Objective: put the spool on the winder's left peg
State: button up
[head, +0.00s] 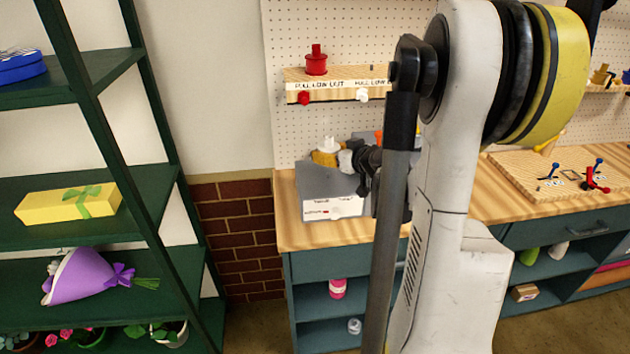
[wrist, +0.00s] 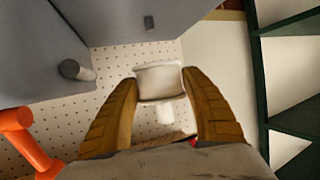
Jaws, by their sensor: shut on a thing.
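My gripper (head: 327,154) is shut on a white spool (wrist: 160,82), gripped between its two tan fingers in the wrist view. In the head view the spool (head: 328,144) shows just above the fingers. The grey winder (head: 322,184) stands on the bench below and around the gripper, with a white label on its front. The wrist view shows two grey pegs, one with a pale end (wrist: 76,70) and one farther off (wrist: 150,22). The spool is apart from both in that view. My arm hides the winder's right part in the head view.
An orange crank-like part (wrist: 24,130) is at the left of the wrist view. A wooden wall shelf (head: 335,84) with red and white pieces is above the winder. A dark green rack (head: 85,235) stands left. A wooden board (head: 545,190) lies right on the bench.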

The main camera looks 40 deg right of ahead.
jog(key=shift+d+f, duration=0.1)
jog(key=shift+f, duration=0.75)
jog(key=shift+f+b, duration=0.9)
jog(key=shift+f, duration=1.1)
jog(key=shift+f, duration=0.1)
jog(key=shift+f, duration=0.15)
jog(key=o, duration=0.9)
